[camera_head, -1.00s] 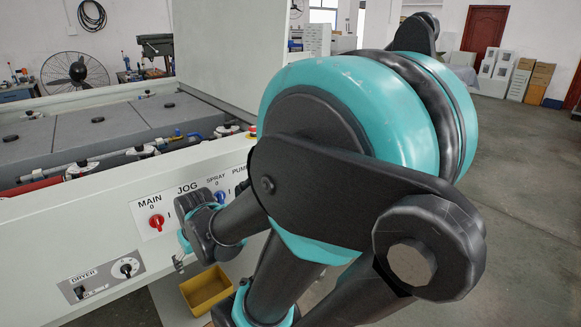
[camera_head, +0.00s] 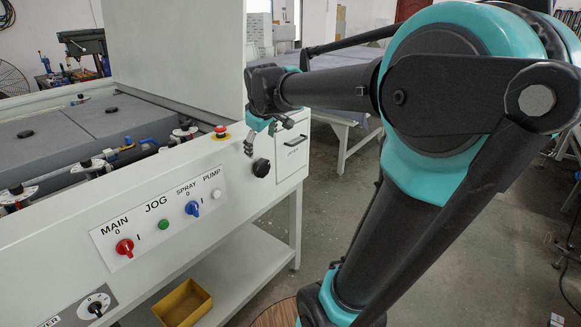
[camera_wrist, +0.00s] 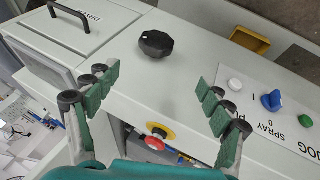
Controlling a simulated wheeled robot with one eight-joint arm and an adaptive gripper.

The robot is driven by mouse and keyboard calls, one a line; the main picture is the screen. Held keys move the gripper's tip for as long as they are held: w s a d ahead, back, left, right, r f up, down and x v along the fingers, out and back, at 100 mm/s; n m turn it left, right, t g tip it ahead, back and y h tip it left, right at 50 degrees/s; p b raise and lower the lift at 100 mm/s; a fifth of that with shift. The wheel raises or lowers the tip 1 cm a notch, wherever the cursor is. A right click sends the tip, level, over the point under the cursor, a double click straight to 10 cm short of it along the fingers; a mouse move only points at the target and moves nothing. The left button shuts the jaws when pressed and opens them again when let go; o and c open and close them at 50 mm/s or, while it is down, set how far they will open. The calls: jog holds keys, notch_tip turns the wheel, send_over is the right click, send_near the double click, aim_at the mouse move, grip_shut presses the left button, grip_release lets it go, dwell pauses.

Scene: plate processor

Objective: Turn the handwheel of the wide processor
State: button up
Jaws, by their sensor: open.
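The wide processor (camera_head: 150,195) is a long pale machine. Its handwheel (camera_head: 261,167) is a small black lobed knob on the front panel near the right end. In the wrist view the handwheel (camera_wrist: 157,43) lies ahead of the fingertips, between their lines, and is fully visible. My gripper (camera_head: 268,133) is open and empty, close to the panel just above the handwheel. Its green-padded fingers show in the wrist view (camera_wrist: 158,80), spread wide on either side and apart from the knob.
A red emergency button (camera_head: 221,130) on a yellow base sits left of my gripper. The red main switch (camera_head: 125,247), green jog button (camera_head: 163,224) and blue spray switch (camera_head: 192,208) are further left. A handled drawer front (camera_head: 294,146) is at right. A yellow bin (camera_head: 183,304) is below.

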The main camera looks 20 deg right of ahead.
aim_at(262, 168)
jog(key=x, duration=1.7)
jog(key=shift+w+d, duration=0.15)
jog(key=shift+d, duration=0.15)
jog(key=shift+c, duration=0.5)
jog(key=c, duration=1.1)
jog(key=shift+g+y, duration=0.3)
jog(key=m+g+y, duration=0.1)
jog(key=g+y, duration=0.1)
jog(key=y, duration=0.1)
jog(key=shift+d, duration=0.1)
jog(key=m+g+y, duration=0.1)
jog(key=g+y, duration=0.2)
jog(key=y, duration=0.1)
jog(key=shift+y, duration=0.4)
